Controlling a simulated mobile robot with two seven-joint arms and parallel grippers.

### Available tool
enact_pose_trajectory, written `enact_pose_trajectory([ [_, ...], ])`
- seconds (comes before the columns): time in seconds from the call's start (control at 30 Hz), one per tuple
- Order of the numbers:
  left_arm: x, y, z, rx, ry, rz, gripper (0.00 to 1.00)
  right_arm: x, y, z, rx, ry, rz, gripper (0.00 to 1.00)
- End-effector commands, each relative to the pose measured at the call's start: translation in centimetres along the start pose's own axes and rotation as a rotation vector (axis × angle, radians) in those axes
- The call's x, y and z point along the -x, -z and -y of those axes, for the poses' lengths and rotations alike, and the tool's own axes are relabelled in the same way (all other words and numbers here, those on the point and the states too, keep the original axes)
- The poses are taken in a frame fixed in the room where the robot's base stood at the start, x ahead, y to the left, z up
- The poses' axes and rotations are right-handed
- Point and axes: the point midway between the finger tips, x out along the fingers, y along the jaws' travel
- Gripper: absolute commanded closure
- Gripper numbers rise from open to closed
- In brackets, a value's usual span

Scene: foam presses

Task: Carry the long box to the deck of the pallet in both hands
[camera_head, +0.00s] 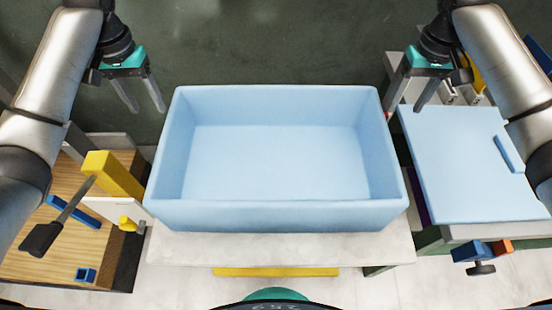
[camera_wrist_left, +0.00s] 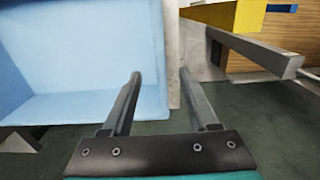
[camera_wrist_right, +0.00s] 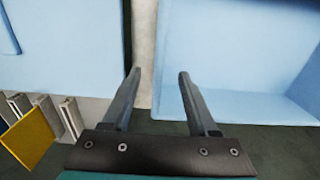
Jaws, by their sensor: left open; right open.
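The long box (camera_head: 275,215) is light blue, open at the top and empty inside. It stands level on a pale table in the middle of the head view. My left gripper (camera_head: 146,108) is open and empty, just outside the box's far left corner. In the left wrist view the box (camera_wrist_left: 75,60) lies to the left of the fingers. My right gripper (camera_head: 405,110) is open and empty, just outside the far right corner. In the right wrist view the box (camera_wrist_right: 235,45) lies to the right. I cannot make out a pallet.
The pale table (camera_head: 280,248) has a bare front strip. A wooden bench (camera_head: 50,262) with a yellow block (camera_head: 115,174) and a dark-headed tool (camera_head: 42,238) is at left. A light blue slab (camera_head: 470,165) lies at right, close to the box. Dark green floor is behind.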

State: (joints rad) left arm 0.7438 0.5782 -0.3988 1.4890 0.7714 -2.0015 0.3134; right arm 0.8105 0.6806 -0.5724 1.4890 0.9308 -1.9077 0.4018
Motion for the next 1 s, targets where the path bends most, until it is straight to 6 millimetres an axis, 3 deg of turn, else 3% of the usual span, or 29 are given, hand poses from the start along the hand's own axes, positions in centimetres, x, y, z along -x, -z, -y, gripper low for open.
enact_pose_trajectory([
  [0.57,-1.0,0.1,-0.2,-0.003,-0.004,-0.003,0.4,-1.0,0.0,0.0,0.001,0.0,0.001,0.4],
  [0.73,-2.8,-0.1,-0.2,0.0,-0.005,0.002,0.4,-2.8,0.0,0.0,0.001,-0.001,0.001,0.4],
  [1.0,-8.3,-0.1,0.0,0.0,0.0,0.005,0.4,-8.3,-0.1,0.0,0.0,-0.001,0.004,0.4],
])
